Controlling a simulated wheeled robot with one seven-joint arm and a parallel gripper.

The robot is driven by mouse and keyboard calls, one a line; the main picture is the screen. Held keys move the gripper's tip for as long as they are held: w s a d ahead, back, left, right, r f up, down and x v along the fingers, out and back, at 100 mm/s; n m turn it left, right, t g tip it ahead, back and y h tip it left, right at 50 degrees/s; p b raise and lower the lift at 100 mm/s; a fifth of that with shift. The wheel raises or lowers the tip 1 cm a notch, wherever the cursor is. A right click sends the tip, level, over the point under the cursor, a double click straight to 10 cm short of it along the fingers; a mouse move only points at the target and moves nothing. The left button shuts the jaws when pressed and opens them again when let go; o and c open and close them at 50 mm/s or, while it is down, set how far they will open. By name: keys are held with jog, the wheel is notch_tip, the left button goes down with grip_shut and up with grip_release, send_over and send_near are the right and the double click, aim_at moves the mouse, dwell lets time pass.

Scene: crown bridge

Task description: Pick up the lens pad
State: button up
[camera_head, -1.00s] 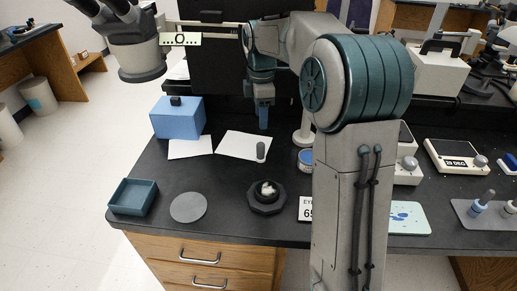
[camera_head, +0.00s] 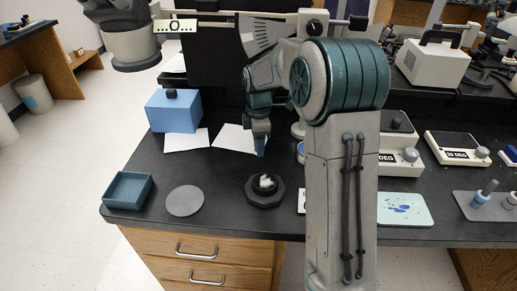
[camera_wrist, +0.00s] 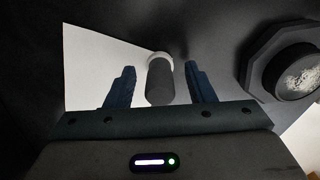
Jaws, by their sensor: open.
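A small dark grey cylinder with a pale rounded end (camera_wrist: 159,85) appears between my fingers in the wrist view; it may be the lens pad, though I cannot be sure. My gripper (camera_wrist: 160,68) is open, with one blue finger on either side of it and gaps showing on both sides. In the head view my gripper (camera_head: 261,148) points down at the right part of a white sheet (camera_head: 230,136) and hides the cylinder. The sheet also shows in the wrist view (camera_wrist: 85,62).
A dark octagonal holder (camera_head: 265,199) with a white piece in it (camera_head: 266,181) stands in front of my gripper; it also shows at right in the wrist view (camera_wrist: 258,75). A grey disc (camera_head: 185,202), teal tray (camera_head: 128,204) and blue box (camera_head: 172,112) lie left.

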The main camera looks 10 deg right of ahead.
jog(key=shift+f, duration=0.2)
jog(key=c, duration=1)
jog(key=shift+o, duration=0.2)
jog(key=shift+r, duration=0.1)
